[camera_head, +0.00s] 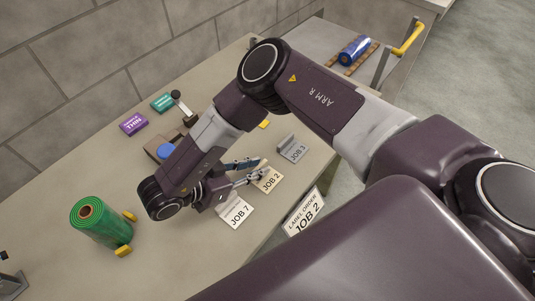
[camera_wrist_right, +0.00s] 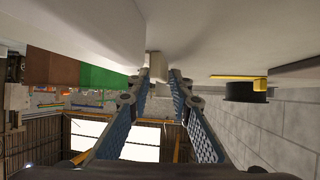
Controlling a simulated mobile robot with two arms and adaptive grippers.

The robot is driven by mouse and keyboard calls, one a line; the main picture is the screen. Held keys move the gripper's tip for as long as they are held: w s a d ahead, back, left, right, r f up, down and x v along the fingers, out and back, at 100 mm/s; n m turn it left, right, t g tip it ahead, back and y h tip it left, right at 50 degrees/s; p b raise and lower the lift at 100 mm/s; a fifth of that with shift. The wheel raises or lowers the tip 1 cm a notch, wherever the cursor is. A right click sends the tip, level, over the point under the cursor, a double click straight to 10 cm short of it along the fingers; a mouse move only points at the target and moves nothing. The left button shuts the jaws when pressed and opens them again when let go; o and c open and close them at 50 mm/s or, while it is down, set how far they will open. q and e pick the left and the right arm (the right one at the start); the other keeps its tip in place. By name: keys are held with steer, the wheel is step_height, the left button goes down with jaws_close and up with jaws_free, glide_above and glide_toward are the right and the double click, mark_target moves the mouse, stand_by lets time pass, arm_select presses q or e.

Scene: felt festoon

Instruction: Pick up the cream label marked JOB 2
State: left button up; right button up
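The cream label marked JOB 2 (camera_head: 269,180) lies on the table between the JOB 3 and JOB 7 labels. My right gripper (camera_head: 258,170) is low over the table at the JOB 2 label, its fingers pointing toward it. In the right wrist view the two fingers (camera_wrist_right: 160,80) are apart, and a small cream upright piece (camera_wrist_right: 158,67) shows between or just beyond their tips. I cannot tell whether the fingers touch it. My left gripper is not clearly in view.
A grey JOB 3 label (camera_head: 294,149) and a pale JOB 7 label (camera_head: 237,211) flank it closely. A LABEL ORDER JOB 2 card (camera_head: 304,213) stands at the table's front edge. A green roll (camera_head: 100,224) stands at left; purple (camera_head: 133,123) and teal (camera_head: 162,102) boxes lie behind.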

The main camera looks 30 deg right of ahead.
jaws_close()
steer(key=shift+r, duration=0.1)
